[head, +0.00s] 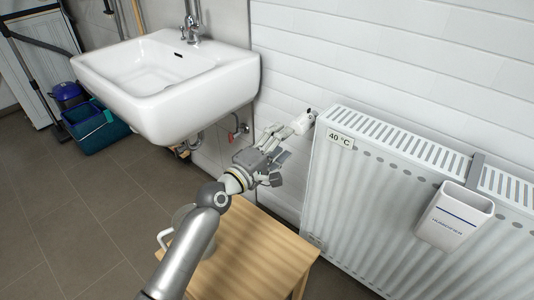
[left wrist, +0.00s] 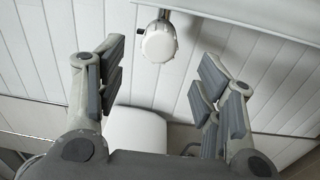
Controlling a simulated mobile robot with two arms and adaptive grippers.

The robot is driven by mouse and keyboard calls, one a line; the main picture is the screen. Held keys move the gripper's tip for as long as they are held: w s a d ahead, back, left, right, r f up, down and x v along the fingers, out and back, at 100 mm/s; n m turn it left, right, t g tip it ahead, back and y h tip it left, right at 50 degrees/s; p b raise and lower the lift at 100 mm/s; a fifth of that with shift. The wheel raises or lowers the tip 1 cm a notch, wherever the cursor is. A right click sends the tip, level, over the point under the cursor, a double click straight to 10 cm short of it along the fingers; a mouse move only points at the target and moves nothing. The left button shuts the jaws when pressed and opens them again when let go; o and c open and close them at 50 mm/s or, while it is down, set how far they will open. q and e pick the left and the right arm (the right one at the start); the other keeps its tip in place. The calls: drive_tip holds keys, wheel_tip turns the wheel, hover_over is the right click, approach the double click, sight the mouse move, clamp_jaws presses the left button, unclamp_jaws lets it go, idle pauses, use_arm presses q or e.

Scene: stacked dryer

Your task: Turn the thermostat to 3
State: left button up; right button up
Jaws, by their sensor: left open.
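The thermostat is a white knob (head: 304,122) on the wall side of the radiator, at its upper left corner in the head view. In the left wrist view the round white end of the knob (left wrist: 158,44) faces me, with a small dark mark at its left. No numbers are readable on it. My left gripper (head: 278,145) is open and empty, just left of and below the knob in the head view. In the left wrist view its fingers (left wrist: 160,82) are spread wide, and the knob lies ahead, between and beyond them, apart from both. My right gripper is not in view.
The white radiator (head: 345,205) has a "40 °C" label (head: 340,140) and a hanging humidifier (head: 455,217). A sink (head: 165,75) is on the wall at left. A wooden table (head: 255,250) with a grey jug stands below my arm. Buckets stand at far left.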

use_arm(q)
drive_tip(key=shift+v, duration=2.8)
